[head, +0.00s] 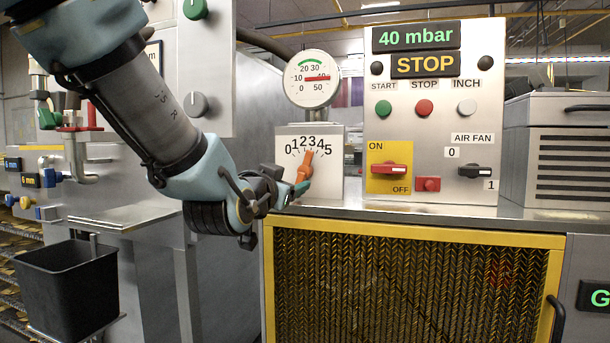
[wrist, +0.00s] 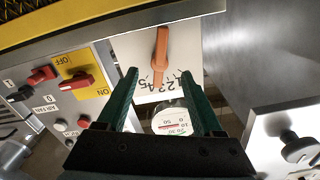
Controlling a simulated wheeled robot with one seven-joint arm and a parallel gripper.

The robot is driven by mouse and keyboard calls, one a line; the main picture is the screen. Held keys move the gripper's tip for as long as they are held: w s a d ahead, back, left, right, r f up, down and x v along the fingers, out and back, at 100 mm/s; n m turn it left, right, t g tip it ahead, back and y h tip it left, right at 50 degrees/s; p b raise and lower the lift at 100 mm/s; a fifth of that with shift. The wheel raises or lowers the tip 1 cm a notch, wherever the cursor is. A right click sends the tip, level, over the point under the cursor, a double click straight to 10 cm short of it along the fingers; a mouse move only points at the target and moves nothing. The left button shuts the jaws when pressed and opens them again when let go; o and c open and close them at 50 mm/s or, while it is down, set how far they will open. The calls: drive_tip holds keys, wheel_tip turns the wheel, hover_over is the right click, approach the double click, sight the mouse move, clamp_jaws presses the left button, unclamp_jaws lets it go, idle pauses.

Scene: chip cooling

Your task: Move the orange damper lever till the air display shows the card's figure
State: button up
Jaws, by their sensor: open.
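The orange damper lever (head: 307,167) is on a white dial plate (head: 330,185) marked 0 to 5, its tip pointing near 3. The green air display (head: 416,37) reads 40 mbar. My gripper (head: 297,189) is at the lower left of the lever in the head view. In the wrist view the lever (wrist: 161,48) lies ahead, its tip in line with the gap between my two open green fingers (wrist: 157,75). I see no contact, and nothing is held. No card with a readable pressure figure shows; a framed sign behind my arm is mostly hidden.
A round gauge (head: 312,78) stands above the dial, its red needle near 40. To the right is a control panel (head: 485,110) with a STOP display (head: 425,65), buttons and red switch (head: 389,169). A yellow-framed mesh guard (head: 410,290) is below. A black bin (head: 68,290) is lower left.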

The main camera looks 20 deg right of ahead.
sight(300, 177)
drive_tip(key=p+x, duration=0.2)
drive_tip(key=x, duration=0.6)
drive_tip(key=shift+w+d, duration=0.2)
drive_tip(key=shift+d, duration=0.05)
clamp_jaws()
